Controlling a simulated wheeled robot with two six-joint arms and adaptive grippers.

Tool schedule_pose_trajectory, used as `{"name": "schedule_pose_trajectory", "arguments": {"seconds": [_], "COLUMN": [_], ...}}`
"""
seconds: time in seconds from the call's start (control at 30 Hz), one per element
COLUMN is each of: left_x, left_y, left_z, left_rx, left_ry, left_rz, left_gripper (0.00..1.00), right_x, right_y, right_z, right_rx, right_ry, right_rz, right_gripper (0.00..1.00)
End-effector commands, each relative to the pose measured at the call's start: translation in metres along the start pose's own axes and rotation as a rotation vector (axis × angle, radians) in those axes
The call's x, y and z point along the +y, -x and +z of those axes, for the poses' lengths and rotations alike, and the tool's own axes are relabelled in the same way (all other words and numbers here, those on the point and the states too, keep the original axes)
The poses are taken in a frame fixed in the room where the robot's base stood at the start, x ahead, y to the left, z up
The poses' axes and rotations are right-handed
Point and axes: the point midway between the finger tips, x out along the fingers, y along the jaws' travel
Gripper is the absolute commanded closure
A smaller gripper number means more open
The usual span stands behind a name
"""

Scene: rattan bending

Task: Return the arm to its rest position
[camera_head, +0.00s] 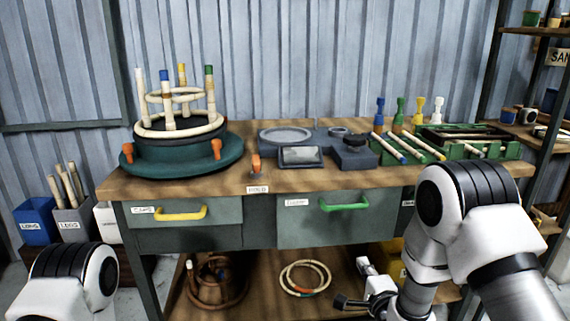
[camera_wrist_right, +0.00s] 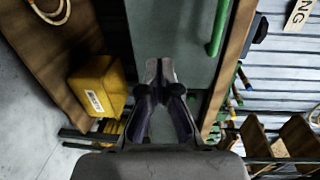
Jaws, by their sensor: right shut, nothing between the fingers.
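My right arm (camera_head: 470,220) comes in at the lower right of the head view and bends down in front of the workbench. Its gripper (camera_head: 342,301) is low, below the drawer with the green handle (camera_head: 344,206) and in front of the lower shelf. In the right wrist view the gripper's dark fingers (camera_wrist_right: 160,75) meet at the tips, with nothing between them. Only a white and black part of my left arm (camera_head: 72,280) shows at the lower left; its gripper is out of view.
The workbench (camera_head: 240,187) carries a turntable with a rattan frame (camera_head: 178,110), grey tools and a green rack. Rattan rings (camera_head: 305,278) lie on the lower shelf. A yellow bin (camera_wrist_right: 97,85) is left of the gripper in the wrist view. Shelves (camera_head: 535,130) stand right.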

Motion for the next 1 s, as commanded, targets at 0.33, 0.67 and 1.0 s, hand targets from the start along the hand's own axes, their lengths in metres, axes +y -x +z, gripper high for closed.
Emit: {"name": "schedule_pose_trajectory", "arguments": {"seconds": [0.33,0.67,1.0], "left_x": [0.000,0.000,0.001], "left_y": [0.000,0.000,0.088], "left_z": [0.000,0.000,0.000], "left_rx": [0.000,0.000,0.001], "left_ry": [0.000,0.000,0.000], "left_rz": [0.000,0.000,0.000], "left_gripper": [0.47,0.47,0.47], "right_x": [0.244,0.294,0.208], "right_y": [0.181,0.344,0.366], "right_z": [-0.011,-0.006,-0.005], "right_rx": [-0.144,-0.868,-1.094], "right_ry": [0.400,1.027,1.205], "right_rz": [0.803,1.209,1.162], "right_gripper": [1.00,1.00,1.00]}}
